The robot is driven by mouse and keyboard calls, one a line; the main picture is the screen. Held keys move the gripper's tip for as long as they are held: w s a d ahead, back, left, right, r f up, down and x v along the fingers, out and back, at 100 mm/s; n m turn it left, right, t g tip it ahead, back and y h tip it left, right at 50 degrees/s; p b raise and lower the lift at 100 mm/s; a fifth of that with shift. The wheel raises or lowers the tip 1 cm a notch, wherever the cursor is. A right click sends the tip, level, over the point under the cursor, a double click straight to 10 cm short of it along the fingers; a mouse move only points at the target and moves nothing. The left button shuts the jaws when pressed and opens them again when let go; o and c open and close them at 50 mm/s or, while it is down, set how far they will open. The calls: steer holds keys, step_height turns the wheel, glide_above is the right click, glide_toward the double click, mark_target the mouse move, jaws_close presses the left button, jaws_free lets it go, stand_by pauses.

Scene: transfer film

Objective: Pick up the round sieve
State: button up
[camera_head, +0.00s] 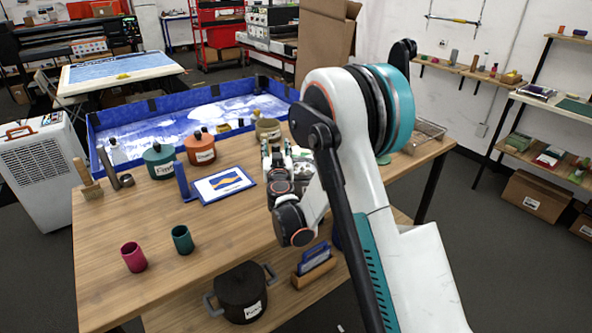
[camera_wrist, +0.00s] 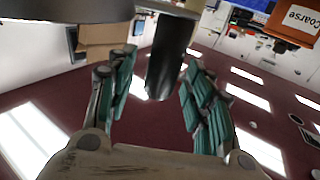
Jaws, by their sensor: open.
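No round sieve can be made out for certain. In the wrist view, a broad grey rounded rim (camera_wrist: 65,10) crosses the top left, and a dark cylinder (camera_wrist: 170,58), like a handle, reaches down between my fingers. They may be parts of the sieve. My gripper (camera_wrist: 160,66) is open, with its teal-padded fingers on either side of the dark cylinder and gaps visible. In the head view, my gripper (camera_head: 277,155) is over the right part of the wooden table (camera_head: 130,235); my arm hides what lies behind it.
A teal pot (camera_head: 159,163), an orange pot (camera_head: 201,150) and an olive container (camera_head: 268,130) stand at the table's back. Magenta (camera_head: 133,257) and teal (camera_head: 182,240) cups stand in front. A wire rack (camera_head: 425,132) is at right.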

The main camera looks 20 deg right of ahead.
jaws_close()
step_height(320, 180, up, 20)
steer(key=p, duration=0.5)
steer(key=shift+f+b, duration=4.8)
steer(key=shift+f, duration=1.85)
